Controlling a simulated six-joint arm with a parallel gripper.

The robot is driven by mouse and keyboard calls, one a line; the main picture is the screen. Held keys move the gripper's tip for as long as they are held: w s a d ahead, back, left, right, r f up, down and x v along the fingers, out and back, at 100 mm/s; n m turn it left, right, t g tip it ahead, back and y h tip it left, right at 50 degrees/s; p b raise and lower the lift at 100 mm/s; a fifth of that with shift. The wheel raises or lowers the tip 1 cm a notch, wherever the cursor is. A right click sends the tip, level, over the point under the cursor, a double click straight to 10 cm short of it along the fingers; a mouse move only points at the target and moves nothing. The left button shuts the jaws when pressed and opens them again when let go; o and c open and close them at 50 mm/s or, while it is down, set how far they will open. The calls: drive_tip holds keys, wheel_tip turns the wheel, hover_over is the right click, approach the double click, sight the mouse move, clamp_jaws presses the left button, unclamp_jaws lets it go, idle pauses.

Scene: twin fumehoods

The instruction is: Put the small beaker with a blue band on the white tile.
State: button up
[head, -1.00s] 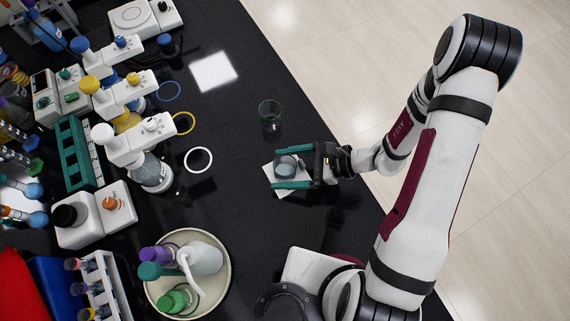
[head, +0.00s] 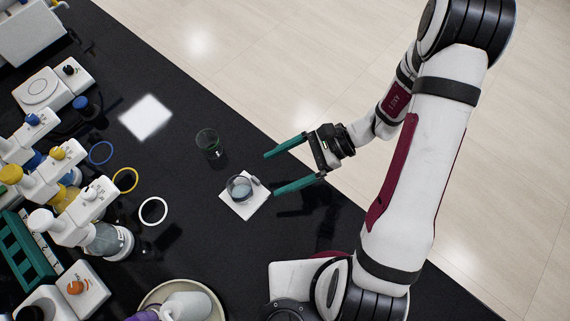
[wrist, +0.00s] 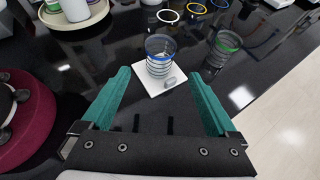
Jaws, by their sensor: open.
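The small beaker with a blue band (head: 238,189) stands upright on the white tile (head: 241,211). In the wrist view the beaker (wrist: 159,66) sits toward the far part of the tile (wrist: 151,91), its blue rim band plain to see. My gripper (head: 271,173) is open and empty, to the right of the beaker and apart from it. In the wrist view its two teal fingers (wrist: 160,76) point toward the tile, with the beaker beyond their tips.
A green-banded beaker (head: 208,143) stands close by, behind the tile. Coloured rings (head: 153,224), white instruments and a round tray (head: 143,303) are to the left. The counter's edge runs along the right.

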drive_tip(key=s+d+r+n+t+h, duration=0.1)
drive_tip(key=s+d+r+n+h, duration=0.1)
drive_tip(key=s+r+n+h, duration=0.3)
drive_tip(key=s+d+r+n+t+h, duration=0.1)
drive_tip(key=s+d+r+n+h, duration=0.2)
drive_tip(key=s+r+n+h, duration=0.2)
wheel_tip(320, 180, up, 4)
drive_tip(key=shift+s+r, duration=0.15)
drive_tip(key=shift+s, duration=0.9)
drive_tip(key=shift+d, duration=0.1)
